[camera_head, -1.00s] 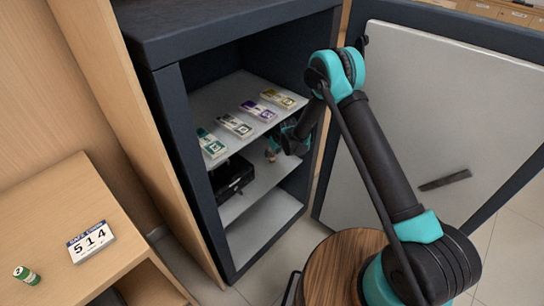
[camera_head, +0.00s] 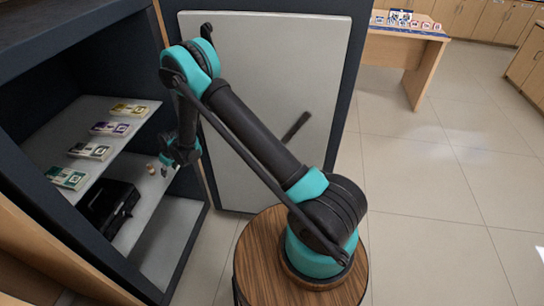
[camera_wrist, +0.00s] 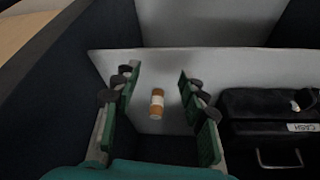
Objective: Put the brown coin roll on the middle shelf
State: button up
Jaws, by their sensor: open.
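The brown coin roll (camera_wrist: 157,104), with a white band, shows in the wrist view against the pale middle shelf (camera_wrist: 232,62). It lies between the two green-lined fingers of my gripper (camera_wrist: 158,73), with a gap on both sides. My gripper is open. In the head view my gripper (camera_head: 168,160) reaches into the safe at the right part of the middle shelf (camera_head: 150,196). A small brown spot beside it, the coin roll (camera_head: 150,165), shows there, partly hidden.
A black cash box (camera_head: 113,208) sits on the middle shelf left of my gripper; it also shows in the wrist view (camera_wrist: 262,108). Several banknote bundles (camera_head: 90,151) lie on the upper shelf (camera_head: 60,130). The safe door (camera_head: 265,80) stands open. Tiled floor (camera_head: 430,190) is free at right.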

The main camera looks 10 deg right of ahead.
jog(key=d+r+m, duration=0.3)
jog(key=d+r, duration=1.2)
jog(key=s+d+r+m+h, duration=0.1)
jog(key=s+d+r, duration=0.25)
jog(key=d, duration=0.25)
jog(key=s+d+r+m+t, duration=0.1)
jog(key=s+d+r, duration=0.25)
jog(key=d, duration=0.25)
jog(key=s+d+r+m+h, duration=0.1)
jog(key=s+d+r, duration=0.1)
jog(key=d+r, duration=0.35)
jog(key=s+d+m, duration=0.2)
jog(key=s+d, duration=0.5)
jog(key=s, duration=0.3)
jog(key=s+d+m+h, duration=0.1)
jog(key=s+d+m, duration=0.1)
jog(key=s+d, duration=0.6)
jog(key=s, duration=0.2)
jog(key=shift+s, duration=0.3)
jog(key=shift+c, duration=1.1)
